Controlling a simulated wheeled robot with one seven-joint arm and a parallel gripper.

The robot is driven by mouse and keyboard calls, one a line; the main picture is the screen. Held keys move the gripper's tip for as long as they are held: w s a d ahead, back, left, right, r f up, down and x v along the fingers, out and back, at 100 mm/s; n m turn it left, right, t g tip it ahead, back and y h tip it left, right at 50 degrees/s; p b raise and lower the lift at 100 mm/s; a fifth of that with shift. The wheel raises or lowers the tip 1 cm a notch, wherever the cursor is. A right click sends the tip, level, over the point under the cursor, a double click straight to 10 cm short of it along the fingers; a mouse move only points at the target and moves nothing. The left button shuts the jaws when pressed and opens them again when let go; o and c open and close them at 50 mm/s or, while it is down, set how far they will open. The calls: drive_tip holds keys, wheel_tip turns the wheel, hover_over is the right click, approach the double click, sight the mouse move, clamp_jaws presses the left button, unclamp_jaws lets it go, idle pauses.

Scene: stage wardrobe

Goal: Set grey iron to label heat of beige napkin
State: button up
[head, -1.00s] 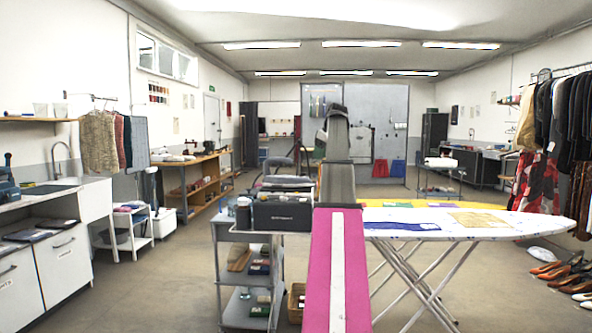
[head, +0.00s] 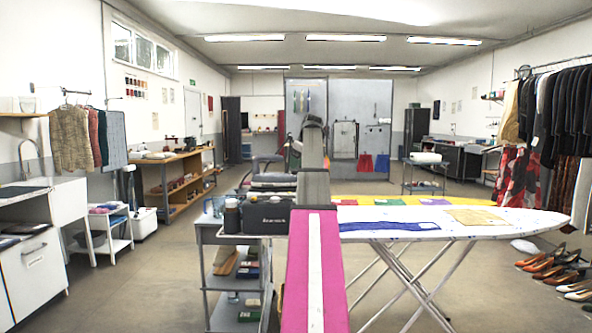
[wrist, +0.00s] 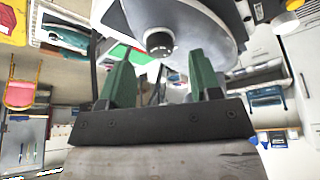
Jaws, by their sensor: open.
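A beige napkin (head: 475,217) lies flat on the white ironing board (head: 540,222) at the right of the head view. I cannot make out a grey iron in the head view; my raised arm hides part of the middle. In the wrist view my gripper (wrist: 160,80) has its two green fingers apart, with nothing seen held between them. A large white and grey rounded body with a black round part shows beyond the fingers, and I cannot tell what it is. My gripper is not distinguishable in the head view.
Blue cloth (head: 390,226) lies on the board near the napkin, and a yellow strip with small coloured cloths (head: 400,201) is behind. A grey trolley (head: 207,238) with a dark box (head: 268,215) stands left of my arm. Shoes (head: 565,278) are on the right floor.

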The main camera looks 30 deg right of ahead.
sight(295, 172)
drive_tip(key=shift+x, duration=1.35)
drive_tip(key=c, duration=0.9)
drive_tip(key=shift+c, duration=0.2)
drive_tip(key=shift+m, duration=0.4)
drive_tip(key=m, duration=0.1)
drive_tip(key=m+h, duration=0.1)
drive_tip(key=m, duration=0.1)
drive_tip(key=shift+a+m+t+h, duration=0.2)
drive_tip(key=shift+m+t+h, duration=0.1)
drive_tip(key=m+h, duration=0.1)
drive_tip(key=m, duration=0.3)
drive_tip(key=shift+a+m+h, duration=0.1)
drive_tip(key=shift+m+h, duration=0.3)
